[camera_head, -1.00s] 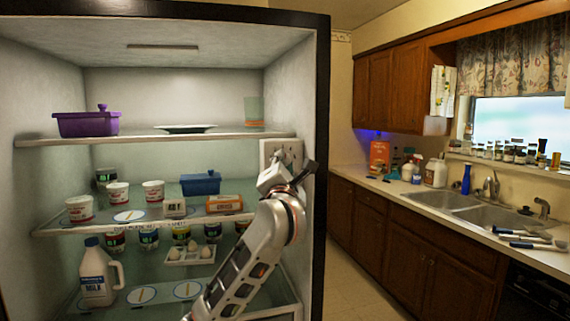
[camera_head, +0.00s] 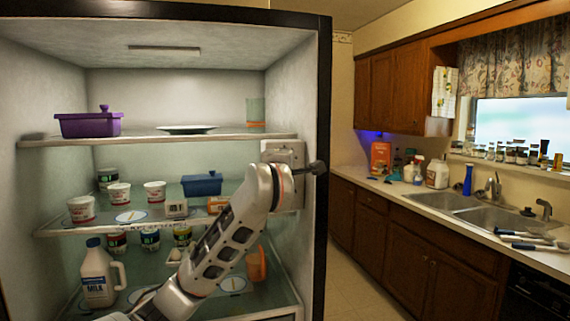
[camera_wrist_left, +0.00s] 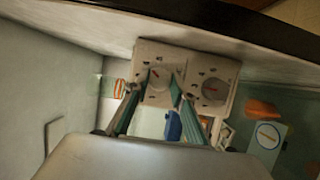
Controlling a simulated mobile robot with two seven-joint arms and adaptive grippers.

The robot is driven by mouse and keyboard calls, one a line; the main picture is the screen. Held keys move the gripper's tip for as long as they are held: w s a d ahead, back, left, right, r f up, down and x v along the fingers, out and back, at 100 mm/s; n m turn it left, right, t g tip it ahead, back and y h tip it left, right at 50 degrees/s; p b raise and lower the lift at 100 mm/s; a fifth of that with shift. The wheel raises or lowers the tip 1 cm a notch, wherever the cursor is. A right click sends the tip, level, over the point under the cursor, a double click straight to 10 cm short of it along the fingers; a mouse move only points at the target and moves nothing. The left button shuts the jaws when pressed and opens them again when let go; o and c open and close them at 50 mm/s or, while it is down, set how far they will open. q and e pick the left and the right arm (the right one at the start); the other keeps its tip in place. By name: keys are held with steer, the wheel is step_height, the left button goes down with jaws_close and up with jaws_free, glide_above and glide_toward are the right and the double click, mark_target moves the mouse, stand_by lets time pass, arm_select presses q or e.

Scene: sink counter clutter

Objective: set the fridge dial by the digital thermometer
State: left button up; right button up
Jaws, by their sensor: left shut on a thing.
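A pale dial panel (camera_head: 284,152) is on the fridge's right inner wall, its lower part hidden by my arm in the head view. In the left wrist view, two round dials with red pointers show on it: one dial (camera_wrist_left: 158,80) between my fingertips and another dial (camera_wrist_left: 213,90) to its right. My left gripper (camera_wrist_left: 160,78) is shut on the dial between its fingertips. My right gripper is not in view.
A blue box (camera_head: 201,184), white cups (camera_head: 154,191) and a partly covered orange pack (camera_head: 218,205) are on the middle shelf. A milk jug (camera_head: 97,274) stands below. A purple pot (camera_head: 90,125) and a plate (camera_head: 186,130) sit on the upper shelf.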

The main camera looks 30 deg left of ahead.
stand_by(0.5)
arm_select(q)
steer(key=o, duration=1.1)
steer(key=v, duration=1.2)
